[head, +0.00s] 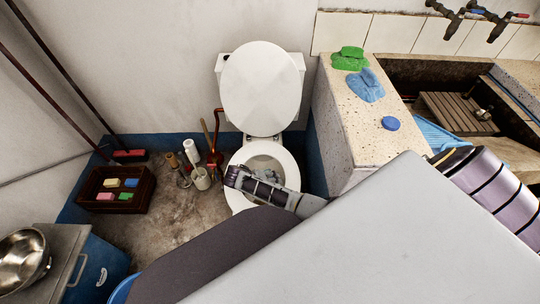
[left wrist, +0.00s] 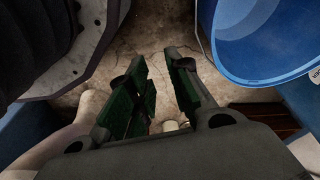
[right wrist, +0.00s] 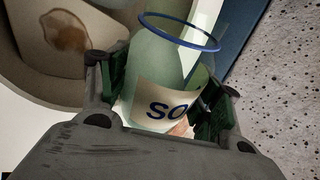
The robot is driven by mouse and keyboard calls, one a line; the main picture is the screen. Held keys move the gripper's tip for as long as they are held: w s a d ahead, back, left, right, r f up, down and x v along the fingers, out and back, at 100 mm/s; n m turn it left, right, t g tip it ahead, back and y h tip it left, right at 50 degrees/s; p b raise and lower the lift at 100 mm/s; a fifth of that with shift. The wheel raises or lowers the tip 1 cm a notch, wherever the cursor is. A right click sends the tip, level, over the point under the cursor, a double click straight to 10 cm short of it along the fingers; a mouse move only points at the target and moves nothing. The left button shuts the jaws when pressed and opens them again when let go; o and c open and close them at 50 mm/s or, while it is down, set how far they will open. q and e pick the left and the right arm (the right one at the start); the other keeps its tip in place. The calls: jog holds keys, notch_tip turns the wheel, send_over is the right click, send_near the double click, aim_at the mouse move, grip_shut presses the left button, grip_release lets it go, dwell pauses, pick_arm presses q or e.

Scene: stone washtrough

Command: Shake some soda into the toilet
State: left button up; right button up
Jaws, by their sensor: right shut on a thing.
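The white toilet (head: 262,88) stands against the back wall in the head view with its lid raised. My right gripper (head: 270,177) is over its open bowl. In the right wrist view, my right gripper (right wrist: 168,88) is shut on the soda jar (right wrist: 150,82), a pale see-through container with a blue rim and a label reading "SO". The rest of the label is hidden. The toilet bowl (right wrist: 30,45), with a brown stain inside, lies just left of the jar. My left gripper (left wrist: 158,58) is open and empty above the floor in the left wrist view.
The speckled stone trough (head: 345,130) stands close on the right, with green and blue cloths (head: 365,85) on top. Brushes and a white cup (head: 201,180) stand left of the bowl. A dark crate (head: 98,202) holds soaps. A blue bucket (left wrist: 265,45) is near my left gripper.

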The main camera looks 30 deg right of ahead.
jog(key=shift+w, duration=0.15)
